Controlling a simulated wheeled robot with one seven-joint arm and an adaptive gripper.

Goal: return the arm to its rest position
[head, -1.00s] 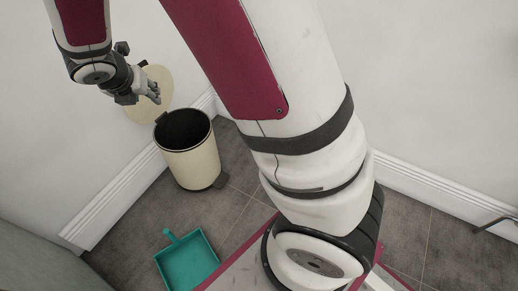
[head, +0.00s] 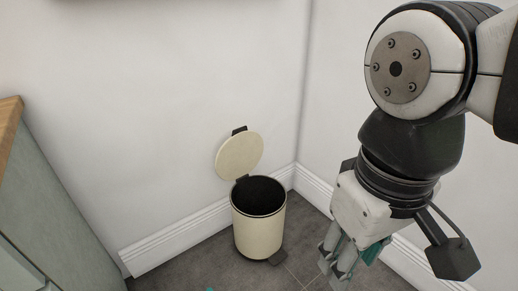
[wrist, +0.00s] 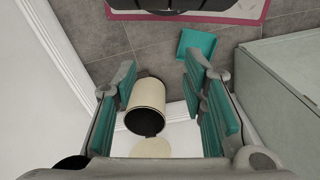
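My gripper (head: 340,268) hangs at the lower right of the head view, with my arm bent above it. In the wrist view my gripper (wrist: 160,78) is open, its two teal-padded fingers wide apart, with nothing held between them. It is in the air, pointing down toward the floor. The fingertips are partly cut off or hidden in the head view.
A cream pedal bin (head: 259,222) stands on the floor near the wall corner, its lid (head: 239,156) raised. A teal dustpan (wrist: 197,44) lies on the grey tiles (wrist: 95,72). A grey-green cabinet (head: 45,215) with a wooden top stands at the left.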

